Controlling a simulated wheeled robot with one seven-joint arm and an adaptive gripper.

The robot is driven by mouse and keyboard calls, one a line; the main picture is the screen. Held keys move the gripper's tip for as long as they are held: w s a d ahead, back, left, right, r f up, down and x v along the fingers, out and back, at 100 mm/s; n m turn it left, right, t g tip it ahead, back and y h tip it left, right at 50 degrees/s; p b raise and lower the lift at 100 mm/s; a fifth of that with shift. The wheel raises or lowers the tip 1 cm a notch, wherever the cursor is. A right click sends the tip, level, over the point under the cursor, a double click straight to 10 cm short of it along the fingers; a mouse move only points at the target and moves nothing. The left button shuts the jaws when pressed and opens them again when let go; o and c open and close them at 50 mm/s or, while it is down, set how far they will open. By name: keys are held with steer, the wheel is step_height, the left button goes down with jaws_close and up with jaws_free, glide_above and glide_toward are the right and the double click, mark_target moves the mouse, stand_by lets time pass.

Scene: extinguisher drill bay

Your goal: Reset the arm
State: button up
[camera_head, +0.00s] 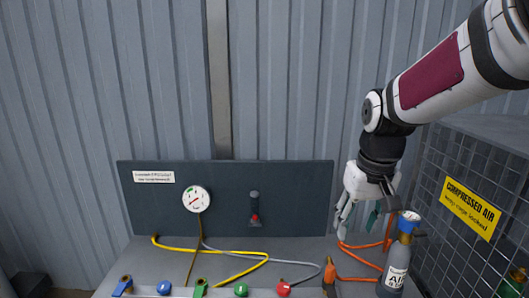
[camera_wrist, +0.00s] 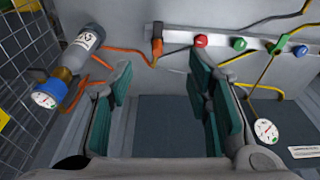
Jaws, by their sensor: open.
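My gripper (camera_head: 359,224) hangs from my arm at the right, fingers pointing down, above the back right of the grey bench (camera_head: 308,246). In the wrist view my gripper (camera_wrist: 163,105) has its green-padded fingers spread wide with nothing between them. The grey air cylinder (camera_head: 394,274) with a blue-rimmed gauge stands to the right of my gripper, apart from it. The cylinder also shows at the upper left of the wrist view (camera_wrist: 83,47).
A dark panel (camera_head: 290,190) with a round gauge (camera_head: 196,199) stands along the bench's back. Yellow, grey and orange hoses lie on the bench. A front rail carries coloured knobs, including a red one (camera_head: 284,289). A mesh cage (camera_head: 462,160) with a yellow sign (camera_head: 469,208) bounds the right.

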steer(key=s+r+t, duration=0.1)
steer(key=s+r, duration=0.1)
steer(key=s, duration=0.8)
steer(key=s+r+t, duration=0.2)
steer(key=s, duration=0.8)
steer(key=shift+s+r+m, duration=0.2)
steer(key=shift+r+m, duration=0.05)
steer(key=shift+m, duration=0.05)
steer(key=shift+d, duration=0.1)
stand_by(0.4)
